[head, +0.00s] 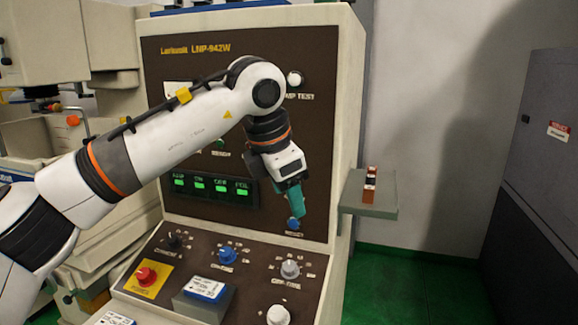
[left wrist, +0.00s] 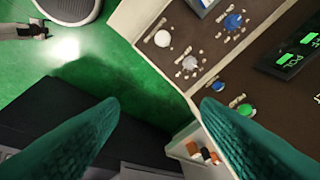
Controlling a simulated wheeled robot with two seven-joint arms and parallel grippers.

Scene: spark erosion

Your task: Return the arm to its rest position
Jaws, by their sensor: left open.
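My left arm (head: 185,130) reaches in from the left across the front of a brown control panel. My left gripper (head: 297,205) has teal fingers that point down, just above a blue button (head: 293,224) low on the panel. I cannot tell in the head view whether they touch it. In the left wrist view the two teal fingers (left wrist: 160,108) are spread wide with nothing between them. The blue button (left wrist: 219,86) and a green button (left wrist: 246,110) show beside the right finger there. My right gripper is not in view.
The console (head: 325,55) has several green-lit displays, knobs and a red stop button (head: 146,276) on its sloped desk. A dark cabinet (head: 545,150) stands right. Green floor (head: 410,285) lies between.

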